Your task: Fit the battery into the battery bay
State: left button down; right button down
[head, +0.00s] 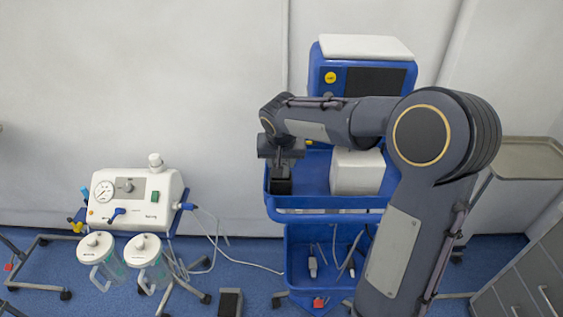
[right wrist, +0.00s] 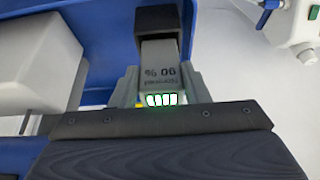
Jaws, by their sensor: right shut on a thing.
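My right gripper (head: 281,162) reaches down at the left end of the blue cart's upper shelf. In the right wrist view the right gripper (right wrist: 165,78) is shut on the grey battery (right wrist: 160,60), which carries an upside-down "90 %" label and lit green-edged bars. The battery's far end meets a black block (right wrist: 168,19); I cannot tell whether it is the battery's own end or the bay, or whether anything is inserted. In the head view a dark block (head: 281,187) shows below the gripper. My left gripper is not in view.
The blue cart (head: 320,202) holds a white box (head: 357,173) close to the right of the gripper. A blue monitor (head: 318,80) stands behind. A white suction unit (head: 135,200) with two jars is at the left. My right arm hides part of the cart.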

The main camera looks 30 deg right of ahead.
jog(key=c, duration=1.1)
grip_release()
jog(key=shift+s+f, duration=0.2)
jog(key=shift+f, duration=0.6)
jog(key=shift+o, duration=1.4)
jog(key=shift+w+d+f, duration=0.1)
jog(key=shift+w, duration=0.2)
jog(key=shift+s+r, duration=0.1)
jog(key=shift+r, duration=0.3)
